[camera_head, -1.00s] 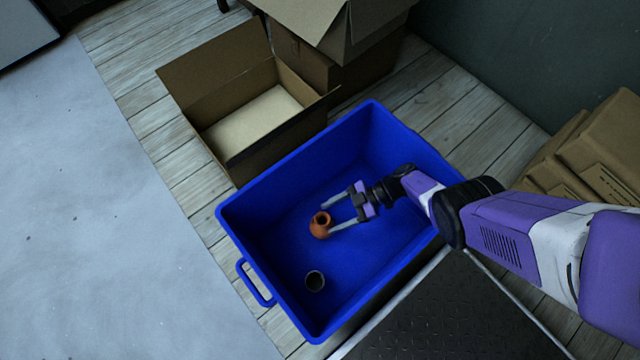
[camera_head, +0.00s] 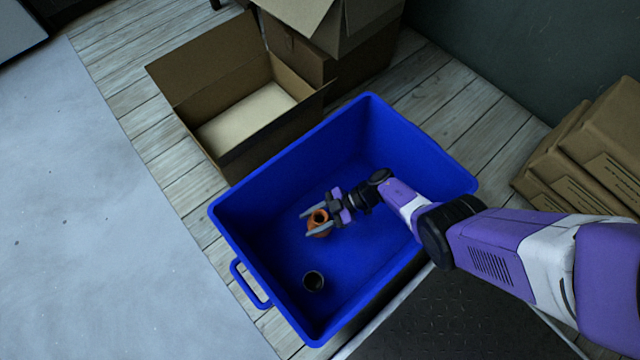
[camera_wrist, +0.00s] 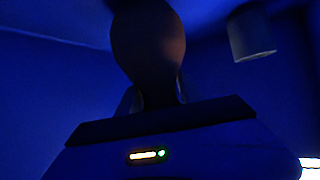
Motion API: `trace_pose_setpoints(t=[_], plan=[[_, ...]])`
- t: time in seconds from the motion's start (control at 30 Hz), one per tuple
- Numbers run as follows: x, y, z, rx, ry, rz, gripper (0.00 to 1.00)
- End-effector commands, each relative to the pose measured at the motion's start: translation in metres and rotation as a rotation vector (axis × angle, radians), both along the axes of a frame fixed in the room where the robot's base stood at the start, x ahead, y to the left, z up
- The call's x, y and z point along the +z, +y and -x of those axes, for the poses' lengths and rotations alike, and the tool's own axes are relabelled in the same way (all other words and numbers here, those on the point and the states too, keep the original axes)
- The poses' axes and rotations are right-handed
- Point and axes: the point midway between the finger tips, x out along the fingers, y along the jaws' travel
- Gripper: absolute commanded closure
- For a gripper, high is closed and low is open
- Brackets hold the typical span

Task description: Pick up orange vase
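The orange vase (camera_head: 319,228) is a small round pot with a dark mouth, inside the blue bin. My gripper (camera_head: 309,226) reaches it from the right in the head view, with one finger on either side of the vase. The fingers look spread around it; whether they touch it I cannot tell. In the wrist view the vase (camera_wrist: 148,45) is a dark brownish rounded shape straight ahead above the gripper body, and the fingers are mostly hidden behind it and in shadow.
The blue bin (camera_head: 262,170) has high walls around the vase and my gripper. A small dark cup (camera_head: 313,281) stands in the bin nearer its front corner, also in the wrist view (camera_wrist: 250,32). An open cardboard box (camera_head: 178,80) and stacked boxes (camera_head: 590,150) stand outside.

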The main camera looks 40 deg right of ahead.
Motion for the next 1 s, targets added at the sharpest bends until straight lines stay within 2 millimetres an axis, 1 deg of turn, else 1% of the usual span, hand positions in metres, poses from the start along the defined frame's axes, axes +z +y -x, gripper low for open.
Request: trace_pose_setpoints(t=[0.03,0.17,0.2,0.67,0.87,1.0], plan=[[0.000,0.000,0.000,0.000,0.000,0.000,0.74],[0.000,0.000,0.000,0.000,0.000,0.000,0.99],[0.000,0.000,0.000,0.000,0.000,0.000,1.00],[0.004,0.000,0.000,0.000,-0.001,0.001,1.00],[0.015,0.000,0.000,-0.001,0.000,0.000,1.00],[0.028,0.000,0.000,-0.001,0.000,0.000,1.00]])
